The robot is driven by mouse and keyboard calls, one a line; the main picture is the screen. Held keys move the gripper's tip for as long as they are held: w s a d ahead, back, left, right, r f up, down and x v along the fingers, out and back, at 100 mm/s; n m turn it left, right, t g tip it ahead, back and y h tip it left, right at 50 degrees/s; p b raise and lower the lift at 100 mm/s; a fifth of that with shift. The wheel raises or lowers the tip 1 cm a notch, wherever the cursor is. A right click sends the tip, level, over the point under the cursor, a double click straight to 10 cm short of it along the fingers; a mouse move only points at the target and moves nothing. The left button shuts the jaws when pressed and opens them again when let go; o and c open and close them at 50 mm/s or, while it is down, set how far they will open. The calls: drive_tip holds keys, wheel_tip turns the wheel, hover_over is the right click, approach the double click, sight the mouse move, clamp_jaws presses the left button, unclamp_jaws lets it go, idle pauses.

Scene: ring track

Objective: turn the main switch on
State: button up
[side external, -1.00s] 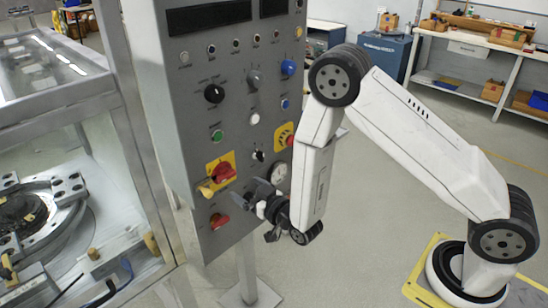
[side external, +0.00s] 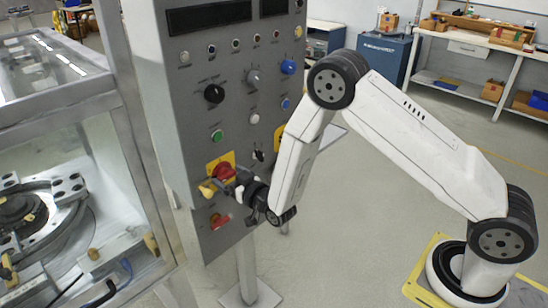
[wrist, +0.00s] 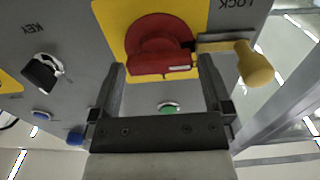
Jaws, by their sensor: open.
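A red rotary switch knob (side external: 224,172) sits on a yellow plate low on the grey panel; it also shows in the wrist view (wrist: 160,45). A yellow-ended piece (wrist: 255,65) sticks out beside the knob under the word LOCK, and it also shows in the side view (side external: 207,188). My gripper (side external: 238,183) is in front of the knob. In the wrist view my gripper (wrist: 163,68) is open, its two fingers apart on either side of the knob's near part. I cannot tell whether the fingers touch the knob.
A key switch (wrist: 42,72) and a green button (wrist: 168,108) are near the gripper. A glass-walled cabinet (side external: 60,70) stands left of the panel. Open floor lies to the right.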

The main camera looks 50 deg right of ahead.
drive_tip(key=shift+w, duration=0.3)
drive_tip(key=shift+c, duration=0.2)
drive_tip(key=c, duration=1)
